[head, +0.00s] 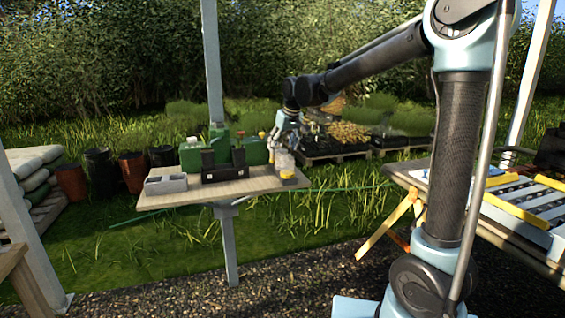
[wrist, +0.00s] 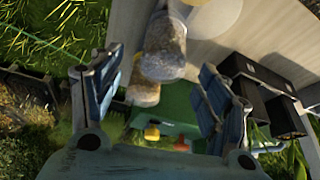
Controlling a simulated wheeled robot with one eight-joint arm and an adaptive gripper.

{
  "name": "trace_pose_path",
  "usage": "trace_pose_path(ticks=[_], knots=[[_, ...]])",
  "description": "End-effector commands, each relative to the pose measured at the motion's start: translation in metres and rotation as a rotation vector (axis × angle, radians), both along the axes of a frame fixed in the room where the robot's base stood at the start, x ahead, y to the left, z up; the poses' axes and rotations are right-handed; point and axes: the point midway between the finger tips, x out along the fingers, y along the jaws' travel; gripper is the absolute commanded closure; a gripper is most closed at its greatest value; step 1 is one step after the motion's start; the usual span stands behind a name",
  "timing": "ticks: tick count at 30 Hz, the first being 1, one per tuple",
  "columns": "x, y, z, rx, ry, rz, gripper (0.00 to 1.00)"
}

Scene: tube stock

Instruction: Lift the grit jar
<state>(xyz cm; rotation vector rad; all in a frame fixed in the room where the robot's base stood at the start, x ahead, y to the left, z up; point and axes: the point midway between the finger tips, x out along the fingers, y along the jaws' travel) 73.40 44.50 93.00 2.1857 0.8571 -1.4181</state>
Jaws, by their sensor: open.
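A clear jar filled with grey-brown grit (wrist: 164,52) shows in the wrist view, in the gap between my fingers. A second, similar jar (wrist: 143,88) stands just beyond it, partly hidden. In the head view the clear jars (head: 283,160) stand near the right end of the small wooden table (head: 225,191), and I cannot tell them well apart. My gripper (head: 285,140) is above that end of the table; in the wrist view its open fingers (wrist: 162,66) lie on either side of the jars. I cannot tell whether they touch glass.
A yellow item (head: 288,175) stands at the table's right front. Dark upright holders (head: 222,170), a grey block (head: 165,184) and green containers (head: 191,155) stand to the left. A metal post rises behind the table. A bench with rollers (head: 520,200) is at the right.

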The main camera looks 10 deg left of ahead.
Motion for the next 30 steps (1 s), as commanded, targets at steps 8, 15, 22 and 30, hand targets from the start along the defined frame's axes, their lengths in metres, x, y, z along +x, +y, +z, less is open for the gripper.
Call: trace_pose_path(ticks=[8, 15, 22, 30], knots=[[0.005, 0.005, -0.018, 0.000, 0.000, 0.000, 0.31], [0.013, 0.013, -0.047, 0.000, 0.000, 0.000, 0.31], [0.018, 0.018, -0.062, 0.000, 0.000, 0.000, 0.31], [0.018, 0.018, -0.063, 0.000, 0.000, 0.000, 0.38]])
